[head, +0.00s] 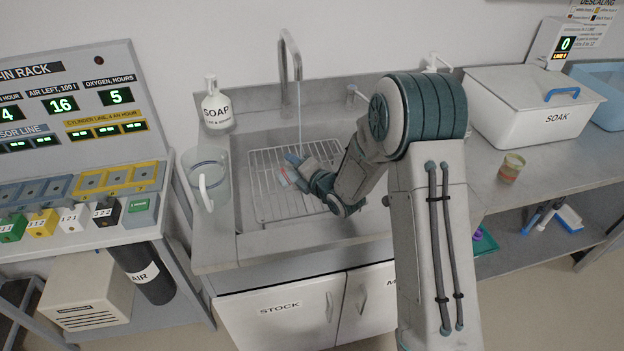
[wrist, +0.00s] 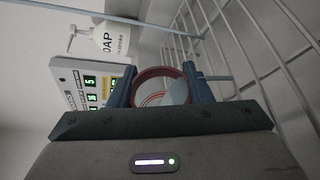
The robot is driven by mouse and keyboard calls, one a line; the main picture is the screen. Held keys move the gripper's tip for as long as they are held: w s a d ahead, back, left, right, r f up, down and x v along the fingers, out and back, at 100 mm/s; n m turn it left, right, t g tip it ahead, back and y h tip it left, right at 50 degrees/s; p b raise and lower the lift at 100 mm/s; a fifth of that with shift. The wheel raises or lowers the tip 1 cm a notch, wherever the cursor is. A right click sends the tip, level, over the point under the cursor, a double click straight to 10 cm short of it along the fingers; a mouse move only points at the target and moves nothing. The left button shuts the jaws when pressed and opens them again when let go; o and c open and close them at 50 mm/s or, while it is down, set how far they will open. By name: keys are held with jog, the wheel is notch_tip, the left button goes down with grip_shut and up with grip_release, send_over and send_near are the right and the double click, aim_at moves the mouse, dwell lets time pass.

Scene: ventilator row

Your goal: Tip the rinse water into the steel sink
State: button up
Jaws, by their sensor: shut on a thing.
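My gripper (head: 290,171) is over the steel sink (head: 243,205), low above the wire rack at its left part. In the wrist view my gripper (wrist: 160,82) is shut on a round cup (wrist: 153,74) with a reddish-brown rim, between its two blue-grey fingers.
A tap (head: 290,50) runs a thin stream behind my gripper. A wire rack (head: 270,205) lies in the sink. A soap bottle (head: 216,106) and a clear jug (head: 206,180) stand left. A banded cup (head: 511,168) and white SOAK tub (head: 530,110) stand right.

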jog(key=shift+d+r+m+p, duration=0.15)
jog(key=shift+m+p, duration=0.25)
jog(key=shift+p, duration=0.65)
jog(key=shift+w+d+m+y+p, duration=0.4)
jog(key=shift+d+m+p, duration=0.25)
jog(key=shift+p, duration=1)
jog(key=shift+d+r+m+y+b, duration=0.1)
jog(key=shift+r+m+y+b, duration=0.3)
jog(key=shift+r+m+b, duration=0.4)
dwell(0.7)
jog(key=shift+b, duration=0.45)
